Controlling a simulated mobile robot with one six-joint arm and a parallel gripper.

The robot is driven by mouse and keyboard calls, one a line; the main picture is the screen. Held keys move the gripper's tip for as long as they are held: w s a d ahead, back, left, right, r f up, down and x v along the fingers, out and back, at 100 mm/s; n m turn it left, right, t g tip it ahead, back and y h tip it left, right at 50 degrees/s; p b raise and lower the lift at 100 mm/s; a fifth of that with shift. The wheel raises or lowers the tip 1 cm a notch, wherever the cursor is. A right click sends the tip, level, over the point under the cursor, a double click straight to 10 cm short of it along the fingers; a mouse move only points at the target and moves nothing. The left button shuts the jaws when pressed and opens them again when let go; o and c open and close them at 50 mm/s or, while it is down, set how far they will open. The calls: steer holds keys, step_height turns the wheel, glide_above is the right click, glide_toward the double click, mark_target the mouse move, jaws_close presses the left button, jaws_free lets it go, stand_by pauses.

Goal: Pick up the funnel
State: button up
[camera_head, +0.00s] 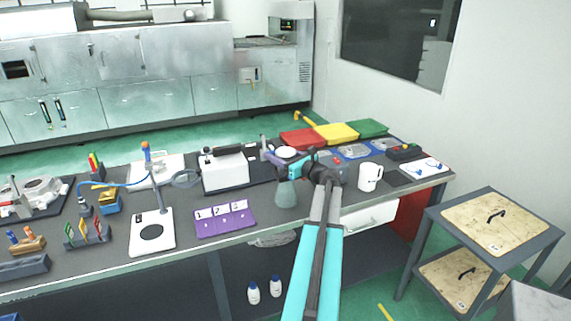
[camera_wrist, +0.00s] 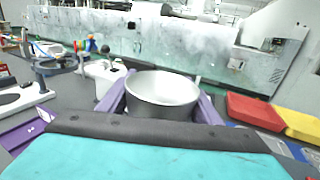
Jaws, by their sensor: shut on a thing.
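The funnel (camera_wrist: 162,92) is a round, silvery metal piece with a wide open top, seen large in the wrist view. The purple fingers of my gripper (camera_wrist: 164,84) lie on its left and right sides, closed against it. In the head view the funnel's pale round top (camera_head: 286,152) shows just beyond the wrist, beside a purple finger of my gripper (camera_head: 276,155). The mouth faces up. Its lower part is hidden, so I cannot tell from these views how far it is from the bench.
A grey-green cone-shaped thing (camera_head: 286,194) shows below my wrist. Red (camera_head: 302,138), yellow (camera_head: 336,133) and green (camera_head: 368,128) trays lie at the back right. A white mug (camera_head: 370,177) stands right of my arm, a purple numbered rack (camera_head: 224,220) to the left.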

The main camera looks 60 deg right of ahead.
steer(key=shift+r, duration=0.1)
steer(key=shift+r+b, duration=0.45)
steer(key=shift+r, duration=0.5)
steer(key=shift+s+r+b, duration=0.35)
steer(key=shift+s+r, duration=0.05)
steer(key=shift+r, duration=0.3)
steer(key=d+b+v, duration=0.1)
steer(key=v, duration=0.6)
steer(key=d+r+b+v, duration=0.1)
steer(key=b+v, duration=0.1)
steer(key=v, duration=0.6)
steer(key=shift+s+d+r, duration=0.2)
steer(key=shift+s+r, duration=0.05)
steer(key=shift+s, duration=0.05)
